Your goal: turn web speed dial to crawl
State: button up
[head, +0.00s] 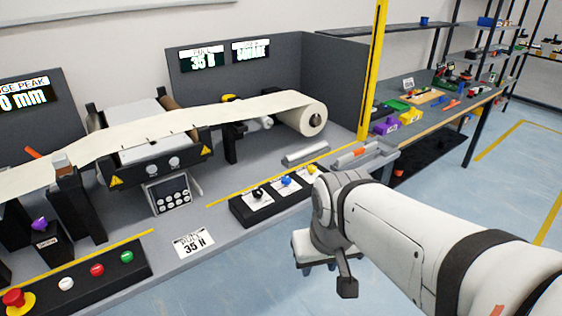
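A low black panel (250,212) on the bench's front edge carries three dials on white label plates: a black dial (257,194), a blue dial (286,182) and a yellow dial (312,170). The label print is too small to read, so I cannot tell which is the web speed dial or where it points. My arm comes in from the lower right and its bent end is just right of and in front of the panel. A dark tip (347,287), probably part of my gripper, hangs beyond the bench edge, apart from the dials. The fingers are not clearly visible.
A cream web runs from a roll (307,120) leftward over rollers. A keypad (172,195) and a "35 N" card (194,243) are on the bench. A button panel (80,275) with a red mushroom button (15,299) is front left. A yellow post (373,70) stands behind my arm.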

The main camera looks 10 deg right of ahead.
aim_at(258, 193)
jog(key=u, duration=0.05)
jog(key=i, duration=0.95)
jog(key=u, duration=0.2)
